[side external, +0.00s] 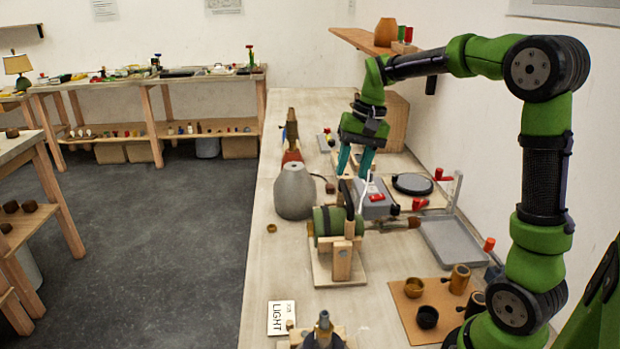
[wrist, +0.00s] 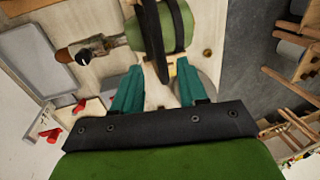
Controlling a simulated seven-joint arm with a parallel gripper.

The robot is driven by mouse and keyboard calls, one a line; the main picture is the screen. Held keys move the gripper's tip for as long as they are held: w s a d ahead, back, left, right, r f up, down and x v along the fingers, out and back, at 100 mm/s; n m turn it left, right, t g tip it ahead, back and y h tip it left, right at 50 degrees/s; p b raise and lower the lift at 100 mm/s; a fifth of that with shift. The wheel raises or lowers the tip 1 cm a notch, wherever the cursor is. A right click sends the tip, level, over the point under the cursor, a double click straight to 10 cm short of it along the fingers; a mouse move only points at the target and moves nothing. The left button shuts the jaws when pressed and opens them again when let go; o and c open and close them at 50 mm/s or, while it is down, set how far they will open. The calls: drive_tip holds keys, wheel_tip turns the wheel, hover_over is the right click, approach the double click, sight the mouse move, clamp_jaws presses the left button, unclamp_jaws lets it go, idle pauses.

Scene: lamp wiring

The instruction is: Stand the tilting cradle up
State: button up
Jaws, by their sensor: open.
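The tilting cradle (side external: 342,262) is a wooden stand on the bench. It carries a green cylinder (side external: 324,222), lying roughly level with a black band around it. A black handle (side external: 348,197) rises from it. In the wrist view, the green cylinder (wrist: 170,28) is at the top centre and the black handle (wrist: 152,45) points down toward the gap between my fingers. My gripper (side external: 354,166) has teal fingers, open and pointing down, above and behind the cradle. In the wrist view, my gripper (wrist: 160,84) shows nothing clamped; whether the handle is between the fingertips is unclear.
A grey cone-shaped shade (side external: 294,192) stands left of the cradle. A grey box with a red part (side external: 372,204) is close behind it. A grey tray (side external: 450,240) and a wooden board with cups (side external: 410,297) lie right.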

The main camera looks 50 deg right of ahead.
sight(346, 188)
drive_tip(key=shift+w+a+f, duration=0.15)
drive_tip(key=shift+f, duration=0.9)
drive_tip(key=shift+w+a+f, duration=0.15)
drive_tip(key=shift+f, duration=0.9)
drive_tip(key=shift+c, duration=0.2)
clamp_jaws()
